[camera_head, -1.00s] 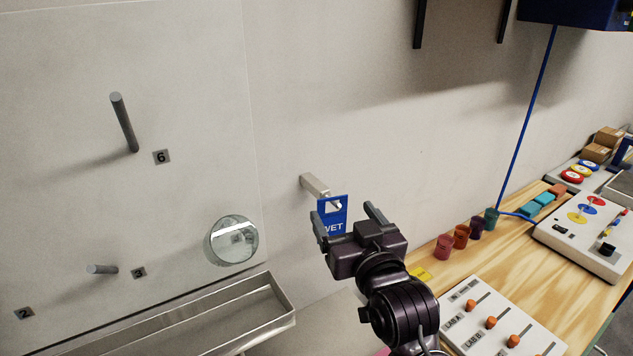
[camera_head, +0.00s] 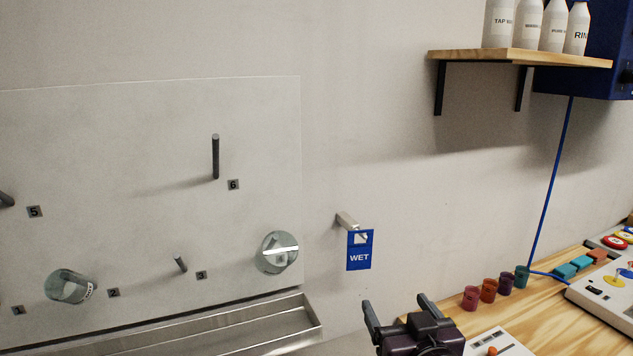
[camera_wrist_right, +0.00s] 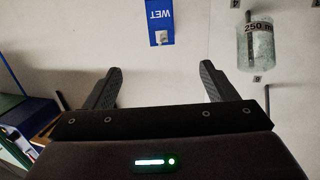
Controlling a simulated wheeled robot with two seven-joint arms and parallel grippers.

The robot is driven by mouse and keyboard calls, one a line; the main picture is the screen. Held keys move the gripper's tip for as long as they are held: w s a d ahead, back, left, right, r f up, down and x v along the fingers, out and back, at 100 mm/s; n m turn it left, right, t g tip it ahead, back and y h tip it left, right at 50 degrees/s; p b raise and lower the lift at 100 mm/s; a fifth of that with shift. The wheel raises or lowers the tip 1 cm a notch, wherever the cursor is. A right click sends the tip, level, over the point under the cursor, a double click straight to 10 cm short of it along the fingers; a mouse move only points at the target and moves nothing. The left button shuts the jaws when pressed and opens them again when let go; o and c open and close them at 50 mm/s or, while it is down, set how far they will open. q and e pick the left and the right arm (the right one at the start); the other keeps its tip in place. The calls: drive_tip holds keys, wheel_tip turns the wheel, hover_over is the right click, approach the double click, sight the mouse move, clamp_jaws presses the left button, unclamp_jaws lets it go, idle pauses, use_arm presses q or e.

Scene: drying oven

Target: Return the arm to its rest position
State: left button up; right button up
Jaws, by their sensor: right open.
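My right gripper (camera_head: 399,312) is open and empty at the bottom of the head view, apart from the wall. Its two spread fingers also show in the right wrist view (camera_wrist_right: 158,88), with nothing between them. A blue WET tag (camera_head: 359,251) hangs on a metal hook (camera_head: 346,220) on the wall, above and left of the gripper. The tag also shows upside down in the right wrist view (camera_wrist_right: 160,22). My left gripper is not in view.
A pegboard (camera_head: 120,150) with numbered pegs holds glass beakers (camera_head: 277,252) (camera_head: 70,286), above a metal trough (camera_head: 230,330). On the right are a wooden bench (camera_head: 540,315) with colored cups (camera_head: 488,290) and a bottle shelf (camera_head: 520,58). Open space lies before the wall.

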drive_tip(key=s+d+f+g+h, duration=0.1)
drive_tip(key=s+d+f+g, duration=0.2)
drive_tip(key=s+f+g, duration=0.6)
drive_tip(key=s+d+f+g+h, duration=0.1)
drive_tip(key=s+d+f+g, duration=0.25)
drive_tip(key=s+f, duration=1)
wheel_tip(320, 180, down, 35)
drive_tip(key=g+b, duration=0.2)
drive_tip(key=b, duration=0.2)
use_arm(q)
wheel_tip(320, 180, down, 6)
drive_tip(key=b, duration=0.2)
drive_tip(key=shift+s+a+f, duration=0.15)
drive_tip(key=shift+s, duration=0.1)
use_arm(e)
drive_tip(key=s+d+f+g, duration=0.1)
drive_tip(key=s+d+f, duration=0.2)
drive_tip(key=s+f, duration=1.5)
wheel_tip(320, 180, down, 2)
drive_tip(key=shift+s+f+n, duration=0.2)
drive_tip(key=shift+s+n, duration=0.1)
drive_tip(key=shift+n, duration=0.1)
drive_tip(key=shift+c, duration=0.3)
